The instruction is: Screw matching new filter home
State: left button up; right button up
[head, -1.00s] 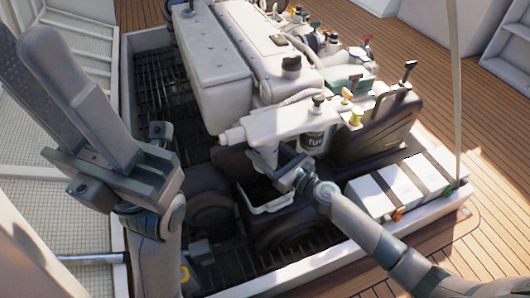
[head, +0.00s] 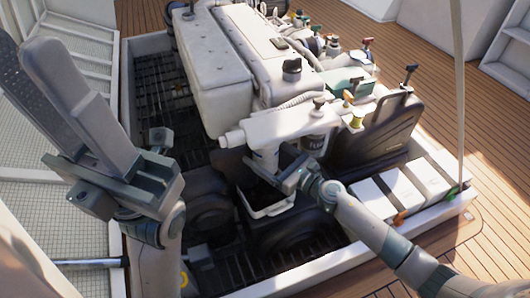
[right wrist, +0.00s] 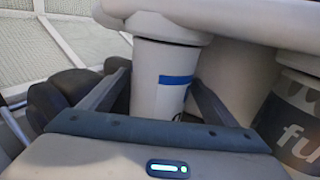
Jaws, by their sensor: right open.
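A white filter with a blue band (right wrist: 172,85) hangs upright under the pale engine housing; it also shows in the head view (head: 265,162). Its top meets the housing's underside, and I cannot tell how tightly it is seated. My right gripper (head: 283,170) is open, with one finger on each side of this filter; in the right wrist view the fingers (right wrist: 160,100) stand beside it. Its lower part is hidden behind the gripper body. My left gripper (head: 60,85) is raised at the left, away from the engine, with nothing visible in it; its jaw gap is unclear.
A dark-labelled filter (right wrist: 295,125) hangs close to the right of the white one; it also shows in the head view (head: 315,143). A white-rimmed tray (head: 268,212) lies below. White batteries (head: 425,180) stand at the right. The hatch edge (head: 300,270) runs along the front.

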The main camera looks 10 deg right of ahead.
jog(key=shift+a+r+m+t+h+p, duration=0.1)
jog(key=shift+r+m+t+h+p, duration=0.15)
jog(key=shift+m+t+h+p, duration=0.7)
jog(key=shift+f+m+h+p, duration=0.1)
jog(key=shift+m+h+p, duration=0.25)
jog(key=shift+h+p, duration=0.35)
jog(key=shift+f, duration=0.15)
jog(key=shift+m+t+h+p, duration=0.6)
jog(key=shift+m+h, duration=0.3)
jog(key=shift+h, duration=0.35)
jog(key=shift+m+t+h, duration=0.25)
jog(key=shift+m+h, duration=0.35)
jog(key=shift+h, duration=0.4)
jog(key=shift+m+h, duration=0.7)
jog(key=shift+h, duration=0.3)
jog(key=shift+m+h, duration=0.6)
jog(key=shift+h, duration=0.5)
